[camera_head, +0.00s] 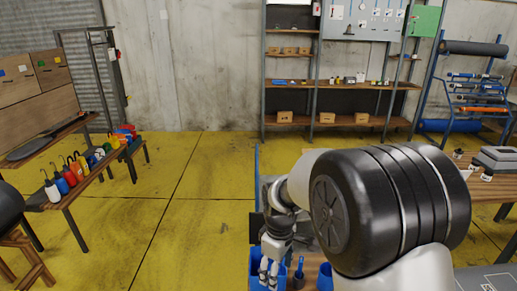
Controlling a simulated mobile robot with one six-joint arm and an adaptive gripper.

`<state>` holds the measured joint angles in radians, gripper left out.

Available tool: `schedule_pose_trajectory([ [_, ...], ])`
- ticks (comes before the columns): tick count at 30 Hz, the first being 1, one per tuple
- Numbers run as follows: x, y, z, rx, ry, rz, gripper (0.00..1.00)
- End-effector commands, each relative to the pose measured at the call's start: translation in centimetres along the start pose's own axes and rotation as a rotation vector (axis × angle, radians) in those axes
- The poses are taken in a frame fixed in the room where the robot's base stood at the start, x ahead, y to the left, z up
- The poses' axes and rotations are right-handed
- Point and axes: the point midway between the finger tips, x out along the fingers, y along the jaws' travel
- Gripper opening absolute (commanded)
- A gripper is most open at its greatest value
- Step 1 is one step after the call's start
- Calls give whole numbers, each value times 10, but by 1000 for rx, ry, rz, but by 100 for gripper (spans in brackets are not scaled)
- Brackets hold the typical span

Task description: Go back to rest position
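My gripper (269,272) is at the bottom middle of the head view, pointing down. Its two pale fingers show close together, and I cannot tell whether they are open or shut. My arm's large black and white links fill the lower right and hide much behind them. A blue container (255,270) is right behind or around the fingertips; I cannot tell which. A small dark blue item (299,274) stands just right of the gripper. I see nothing clearly held.
A wooden bench (66,196) with several coloured bottles stands at left, with a stool (22,258) in front. A shelf rack (340,122) and a roll rack (475,100) stand along the back. A table (490,187) is at right. The yellow floor (195,195) is clear at centre left.

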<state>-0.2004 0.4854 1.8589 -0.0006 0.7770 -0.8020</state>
Motion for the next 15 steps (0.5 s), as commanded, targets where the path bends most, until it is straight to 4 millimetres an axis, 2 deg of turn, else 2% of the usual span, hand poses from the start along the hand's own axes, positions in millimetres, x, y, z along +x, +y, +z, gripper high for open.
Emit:
schedule_pose_trajectory([
  [10, -58, -15, 40, 203, 61, 58, 59],
  [15, -92, -36, 76, 363, 113, 97, 59],
])
